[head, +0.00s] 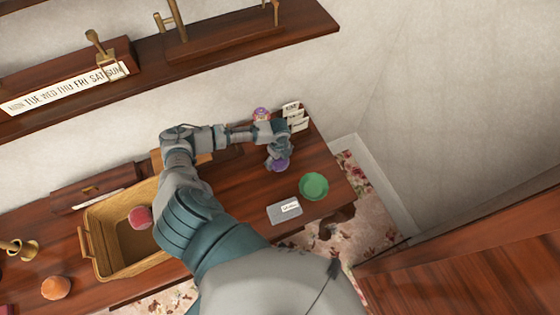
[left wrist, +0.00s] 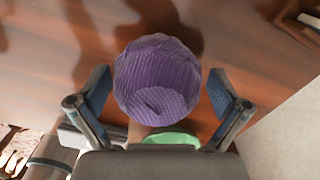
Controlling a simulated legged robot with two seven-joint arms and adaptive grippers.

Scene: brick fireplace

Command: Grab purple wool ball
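The purple wool ball (head: 279,166) is on the wooden table, under my left gripper (head: 275,152) and partly covered by it in the head view. In the left wrist view the ball (left wrist: 157,75) lies between the two fingers of my left gripper (left wrist: 158,90). The fingers are apart, with a narrow gap seen on each side of the ball. My right gripper is in neither view.
A pink-purple ball (head: 262,114) and small cards (head: 294,114) are behind. A yellow basket (head: 98,255) holds a red ball (head: 140,217); an orange ball (head: 56,287) is at left.

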